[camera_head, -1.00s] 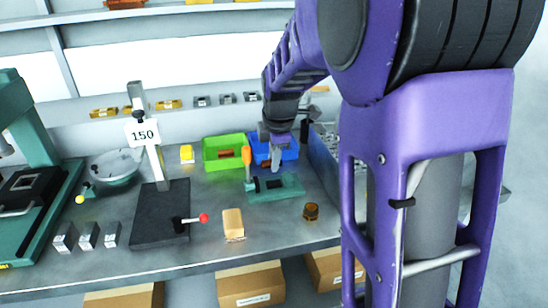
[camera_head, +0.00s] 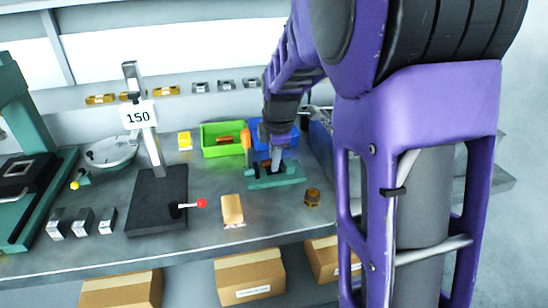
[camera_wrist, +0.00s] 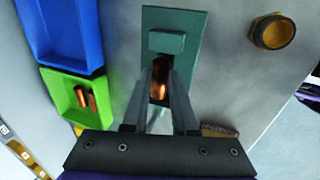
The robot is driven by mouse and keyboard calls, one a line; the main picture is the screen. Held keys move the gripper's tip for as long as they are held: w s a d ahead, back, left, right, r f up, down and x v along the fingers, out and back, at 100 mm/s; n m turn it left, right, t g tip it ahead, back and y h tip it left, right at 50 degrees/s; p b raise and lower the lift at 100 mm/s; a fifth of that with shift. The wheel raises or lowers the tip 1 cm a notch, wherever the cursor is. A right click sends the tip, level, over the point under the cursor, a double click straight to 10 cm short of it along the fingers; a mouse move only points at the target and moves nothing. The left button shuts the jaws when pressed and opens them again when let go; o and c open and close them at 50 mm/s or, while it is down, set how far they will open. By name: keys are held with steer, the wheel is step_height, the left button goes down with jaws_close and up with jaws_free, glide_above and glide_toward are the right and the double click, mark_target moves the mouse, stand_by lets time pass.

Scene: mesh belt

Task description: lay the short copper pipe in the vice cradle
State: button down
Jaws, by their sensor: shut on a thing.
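My gripper (camera_head: 277,165) points down over the green vice (camera_head: 288,178) on the bench. In the wrist view its two fingers (camera_wrist: 160,88) are shut on the short copper pipe (camera_wrist: 160,80). The pipe lies between the fingertips, right over the teal vice body (camera_wrist: 188,28) and beside its raised block (camera_wrist: 167,42). The fingers hide part of the pipe and the cradle, so I cannot tell whether the pipe touches the cradle.
A green bin (camera_head: 208,150) with copper pieces (camera_wrist: 85,97) and a blue bin (camera_head: 289,152) stand behind the vice. A brass ring (camera_head: 312,197) stands at right. A tan block (camera_head: 232,208) and the 150 stand (camera_head: 160,205) are at left. Bare bench lies in front of the vice.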

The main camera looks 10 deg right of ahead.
steer(key=shift+f+b, duration=0.3)
steer(key=c, duration=0.6)
jaws_free()
steer(key=p+v, duration=0.3)
steer(key=v, duration=1.4)
steer(key=shift+s+r, duration=0.1)
steer(key=shift+r, duration=0.1)
steer(key=shift+d, duration=0.1)
